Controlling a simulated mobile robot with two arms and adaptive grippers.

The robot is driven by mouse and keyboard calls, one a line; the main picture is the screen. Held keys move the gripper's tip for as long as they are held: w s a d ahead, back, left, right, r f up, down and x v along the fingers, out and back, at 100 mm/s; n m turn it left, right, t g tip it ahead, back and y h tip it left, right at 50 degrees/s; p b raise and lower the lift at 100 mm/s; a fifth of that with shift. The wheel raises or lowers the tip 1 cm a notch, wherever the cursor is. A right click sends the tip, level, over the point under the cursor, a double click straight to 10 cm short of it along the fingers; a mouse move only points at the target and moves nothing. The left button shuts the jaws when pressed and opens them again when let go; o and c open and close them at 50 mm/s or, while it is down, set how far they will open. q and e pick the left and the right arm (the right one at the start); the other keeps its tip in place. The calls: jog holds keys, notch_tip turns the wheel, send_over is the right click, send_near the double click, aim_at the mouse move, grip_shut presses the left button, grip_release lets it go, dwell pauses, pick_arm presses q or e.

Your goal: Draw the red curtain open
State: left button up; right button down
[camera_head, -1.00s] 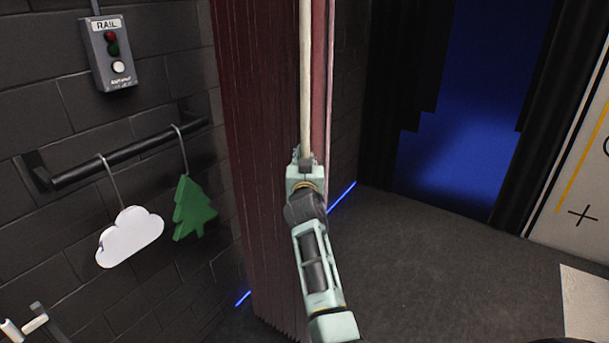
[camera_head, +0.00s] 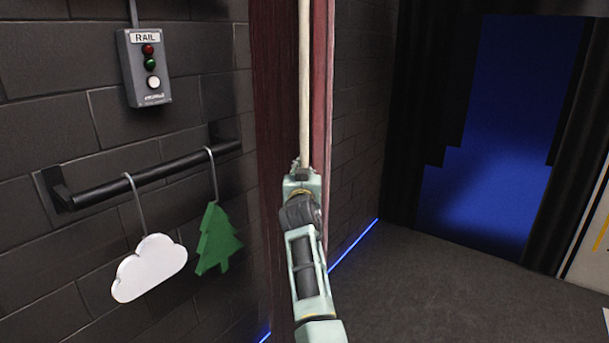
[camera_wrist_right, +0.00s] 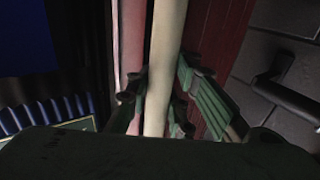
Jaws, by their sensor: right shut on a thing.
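The dark red curtain (camera_head: 277,130) hangs in a narrow, bunched strip along the brick wall, with a lighter pink edge strip (camera_head: 320,90) on its right. A long pale rod (camera_head: 304,80) hangs upright in front of it. My right gripper (camera_head: 303,166) is shut on the lower part of this rod, close to the curtain. In the right wrist view the rod (camera_wrist_right: 167,50) passes between the fingers (camera_wrist_right: 155,105), with red cloth (camera_wrist_right: 218,50) on its right. My arm hides part of the curtain. My left gripper is not in view.
A grey rail control box (camera_head: 147,70) is on the left wall. Below it, a black bar (camera_head: 150,172) carries a hanging white cloud (camera_head: 150,268) and a green tree (camera_head: 217,240). A blue-lit opening (camera_head: 495,130) is at the right. The floor (camera_head: 430,300) there is clear.

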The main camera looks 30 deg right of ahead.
jog(key=shift+a, duration=0.15)
jog(key=c, duration=1.7)
grip_release()
jog(key=shift+w, duration=0.15)
jog(key=shift+c, duration=0.2)
jog(key=shift+o, duration=0.9)
jog(key=shift+a, duration=0.1)
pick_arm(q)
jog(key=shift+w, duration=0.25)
pick_arm(e)
jog(key=v, duration=1.2)
